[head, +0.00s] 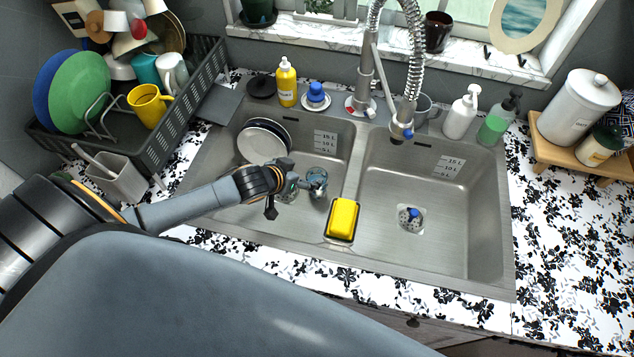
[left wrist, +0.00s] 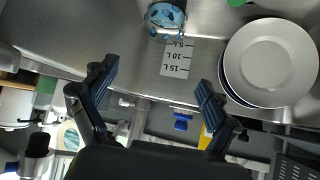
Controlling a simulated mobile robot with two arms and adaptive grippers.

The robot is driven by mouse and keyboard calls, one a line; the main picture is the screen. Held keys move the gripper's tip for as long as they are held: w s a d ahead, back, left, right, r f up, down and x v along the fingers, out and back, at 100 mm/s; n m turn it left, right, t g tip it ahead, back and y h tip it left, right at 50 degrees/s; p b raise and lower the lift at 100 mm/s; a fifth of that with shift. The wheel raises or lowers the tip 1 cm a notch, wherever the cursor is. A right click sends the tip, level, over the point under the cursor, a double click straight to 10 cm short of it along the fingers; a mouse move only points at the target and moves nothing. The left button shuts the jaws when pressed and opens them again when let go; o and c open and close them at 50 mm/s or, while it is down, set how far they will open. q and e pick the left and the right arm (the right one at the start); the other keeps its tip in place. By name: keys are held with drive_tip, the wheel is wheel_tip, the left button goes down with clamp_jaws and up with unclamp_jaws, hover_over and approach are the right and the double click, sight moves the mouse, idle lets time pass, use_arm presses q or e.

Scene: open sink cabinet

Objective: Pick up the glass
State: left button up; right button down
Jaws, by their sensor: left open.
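A clear, blue-tinted glass (head: 319,174) stands in the left sink basin, close to the divider, partly hidden by my gripper. In the left wrist view the round, blue-patterned glass (left wrist: 166,19) is at the top edge, partly cut off, beyond the fingertips. My left gripper (head: 302,184) reaches into the left basin from the left, beside the glass. In the left wrist view its fingers (left wrist: 156,92) are spread apart with nothing between them. Whether a finger touches the glass cannot be told. My right gripper is not in view.
White plates (head: 262,142) lean in the left basin's back left corner. A yellow sponge (head: 343,217) lies at the divider's front end. The tall faucet (head: 366,70) rises behind. A loaded dish rack (head: 178,108) stands left. The right basin (head: 450,205) is mostly clear.

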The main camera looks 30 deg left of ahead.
use_arm(q)
drive_tip(key=w+f+b, duration=0.1)
drive_tip(key=f, duration=0.2)
drive_tip(key=w+f+b, duration=0.2)
drive_tip(key=f, duration=0.2)
drive_tip(key=w+d+f+b, duration=0.1)
drive_tip(key=w+f, duration=0.1)
drive_tip(key=f, duration=0.1)
drive_tip(key=shift+w+f, duration=0.15)
drive_tip(key=shift+f, duration=0.1)
drive_tip(key=shift+w+d+f, duration=0.1)
drive_tip(key=shift+w+f, duration=0.35)
drive_tip(key=shift+f, duration=0.1)
drive_tip(key=shift+r, duration=0.1)
drive_tip(key=c, duration=1.5)
drive_tip(key=shift+c, duration=0.2)
drive_tip(key=shift+r, duration=0.1)
